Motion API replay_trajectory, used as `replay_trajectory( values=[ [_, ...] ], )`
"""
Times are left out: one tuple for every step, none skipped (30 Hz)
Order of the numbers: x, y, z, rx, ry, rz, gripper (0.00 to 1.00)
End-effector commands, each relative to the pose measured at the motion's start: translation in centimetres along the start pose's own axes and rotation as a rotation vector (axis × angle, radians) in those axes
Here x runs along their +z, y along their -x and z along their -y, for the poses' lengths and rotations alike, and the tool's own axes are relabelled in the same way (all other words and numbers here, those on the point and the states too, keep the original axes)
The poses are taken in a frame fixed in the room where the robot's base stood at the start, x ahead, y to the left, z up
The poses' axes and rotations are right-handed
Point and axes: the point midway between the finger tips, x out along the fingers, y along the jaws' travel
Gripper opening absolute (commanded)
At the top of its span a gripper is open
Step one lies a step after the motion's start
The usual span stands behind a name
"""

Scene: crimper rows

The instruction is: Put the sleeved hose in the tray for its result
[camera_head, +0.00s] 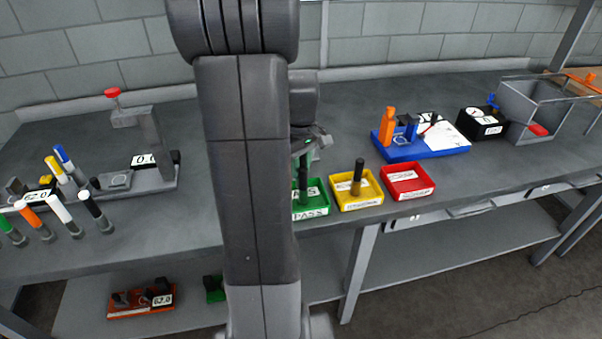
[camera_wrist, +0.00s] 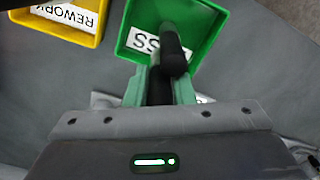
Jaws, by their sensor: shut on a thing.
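My gripper (camera_wrist: 160,88) has green jaws, shut on a black sleeved hose (camera_wrist: 160,90). It is at the green tray labelled PASS (camera_head: 313,212), which also shows in the wrist view (camera_wrist: 133,18). In the head view the dark hose (camera_head: 303,172) stands upright below my gripper, over or in the green tray; I cannot tell whether it touches the floor. In the wrist view a second black cylindrical part (camera_wrist: 172,52) shows just past the jaws; I cannot tell whether it belongs to the same hose. The yellow REWORK tray (camera_head: 345,206) holds an upright black-topped hose (camera_head: 357,175).
A red tray (camera_head: 410,193) is right of the yellow one. A blue fixture (camera_head: 425,153), a black display box (camera_head: 482,124) and a grey bin (camera_head: 530,105) stand farther right. At left are a press (camera_head: 150,150) and several coloured hoses (camera_head: 62,212). My arm hides the bench's middle.

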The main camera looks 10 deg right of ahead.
Motion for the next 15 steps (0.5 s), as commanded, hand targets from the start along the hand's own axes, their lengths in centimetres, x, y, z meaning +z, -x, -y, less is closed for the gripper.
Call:
replay_trajectory(
  values=[
    [0.0, -1.0, 0.0, -0.002, 0.000, 0.003, 0.00],
    [0.0, -1.4, 0.0, -0.002, 0.000, 0.003, 0.00],
    [0.0, -1.9, 0.0, -0.002, 0.000, 0.003, 0.00],
    [0.0, -2.1, 0.0, -0.002, 0.000, 0.002, 0.00],
    [0.0, -2.3, 0.0, -0.001, 0.000, 0.002, 0.00],
    [0.0, -2.5, 0.0, -0.001, 0.000, 0.001, 0.00],
    [0.0, -2.5, 0.0, 0.000, 0.000, 0.000, 0.00],
    [0.0, -2.5, 0.0, 0.000, 0.000, 0.000, 0.00],
    [0.0, -2.5, 0.0, 0.001, 0.000, 0.000, 0.00],
    [0.0, -2.5, 0.0, 0.000, 0.000, 0.000, 0.00],
    [0.0, -2.5, 0.0, 0.000, 0.000, 0.000, 0.00],
    [0.0, -2.5, 0.0, 0.000, 0.000, 0.000, 0.00],
    [0.0, -2.5, 0.0, 0.000, 0.000, 0.000, 0.00],
    [0.0, -2.6, 0.0, 0.000, 0.000, 0.000, 0.00],
    [0.0, -2.7, 0.0, 0.000, 0.000, 0.000, 0.00]
  ],
)
